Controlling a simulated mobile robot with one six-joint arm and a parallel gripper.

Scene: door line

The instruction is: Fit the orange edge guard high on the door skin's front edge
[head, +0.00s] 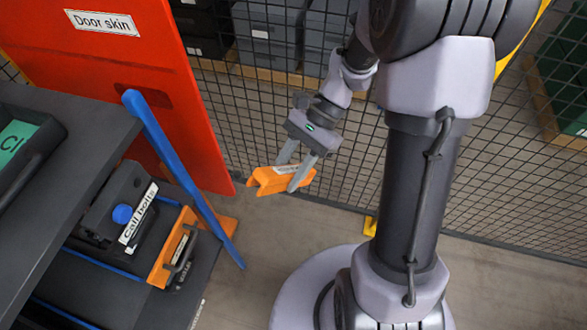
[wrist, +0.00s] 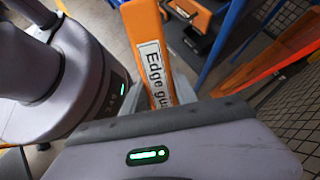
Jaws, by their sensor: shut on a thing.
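The orange edge guard (head: 276,180) is a short channel piece, held in my gripper (head: 297,172). The fingers are shut on it, and it lies roughly level, its open end pointing left. In the wrist view the guard (wrist: 150,45) runs up from the fingers and shows a white label reading "Edge gu", the rest hidden. The red door skin (head: 150,90) stands upright at the left in the head view, with a "Door skin" label near its top. The guard is apart from it, to the right of its lower right edge. In the wrist view a red strip, probably the skin (wrist: 290,55), shows at the right.
A dark shelf rack (head: 75,150) with a blue post (head: 180,170) stands at the left, in front of the skin. Wire mesh fencing (head: 500,130) runs behind my arm. Floor (head: 250,270) below the guard is clear.

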